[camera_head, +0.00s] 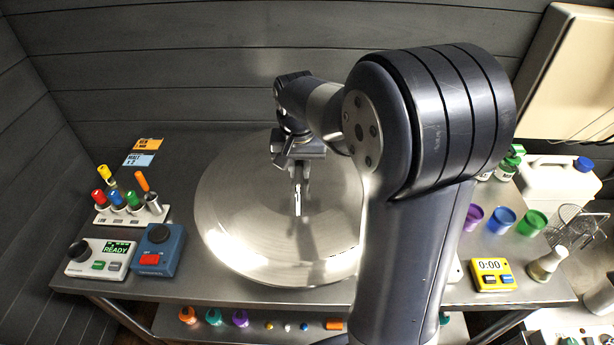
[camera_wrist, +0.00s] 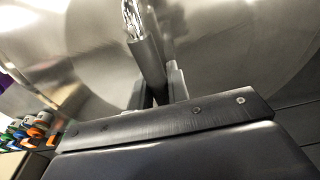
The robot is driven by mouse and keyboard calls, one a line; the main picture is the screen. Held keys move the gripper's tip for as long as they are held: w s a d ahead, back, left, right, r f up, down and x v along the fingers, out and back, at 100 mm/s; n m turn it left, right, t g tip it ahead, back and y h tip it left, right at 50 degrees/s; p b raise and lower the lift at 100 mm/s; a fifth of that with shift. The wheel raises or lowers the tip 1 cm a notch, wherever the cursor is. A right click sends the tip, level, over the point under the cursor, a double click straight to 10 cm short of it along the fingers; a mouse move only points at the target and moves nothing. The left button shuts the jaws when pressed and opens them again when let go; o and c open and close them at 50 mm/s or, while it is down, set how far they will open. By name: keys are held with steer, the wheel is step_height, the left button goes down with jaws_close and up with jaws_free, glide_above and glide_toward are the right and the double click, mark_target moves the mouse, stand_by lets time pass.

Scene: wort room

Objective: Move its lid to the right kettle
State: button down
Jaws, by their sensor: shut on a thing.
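A large round steel lid (camera_head: 235,215) spans the middle of the bench in the head view. It hides whatever is beneath it, and my arm covers its right part. My gripper (camera_head: 298,190) is at the lid's centre, shut on its upright handle. In the wrist view the gripper (camera_wrist: 158,90) closes around the shiny bar handle (camera_wrist: 145,55), with the lid's brushed surface (camera_wrist: 225,45) filling the background. No kettle can be made out in either view. I cannot tell whether the lid rests on something or hangs free.
At left stand a rack of coloured-top vials (camera_head: 130,212), a white box reading READY (camera_head: 100,257) and a blue box with a red switch (camera_head: 158,250). At right are coloured cups (camera_head: 502,220), a yellow timer (camera_head: 491,275), a flask (camera_head: 547,264) and a white jug (camera_head: 560,185).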

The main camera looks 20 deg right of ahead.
mark_target(298, 175)
steer(key=shift+f+p, duration=0.35)
steer(key=shift+f, duration=3.85)
steer(key=shift+f, duration=0.1)
steer(key=c, duration=1.3)
jaws_free()
steer(key=shift+c, duration=0.2)
steer(key=shift+o, duration=0.3)
steer(key=r, duration=0.3)
steer(key=s+r, duration=0.1)
steer(key=r, duration=0.7)
steer(key=shift+s+a+r+b, duration=0.2)
steer(key=shift+r+b, duration=0.05)
steer(key=shift+b, duration=0.1)
steer(key=shift+s+a+f+t+b, duration=0.1)
steer(key=shift+s+f+t+b, duration=0.25)
steer(key=shift+b, duration=0.6)
steer(key=shift+s+a+f+t+h+b, duration=0.1)
steer(key=shift+s+a+t+h+b, duration=0.2)
steer(key=shift+t+b, duration=0.25)
steer(key=shift+s+a+f+t+h+b, duration=0.1)
steer(key=shift+s+t+h+b, duration=0.1)
steer(key=shift+s+t+b, duration=0.25)
steer(key=shift+p+x, duration=0.5)
steer(key=shift+x, duration=4.7)
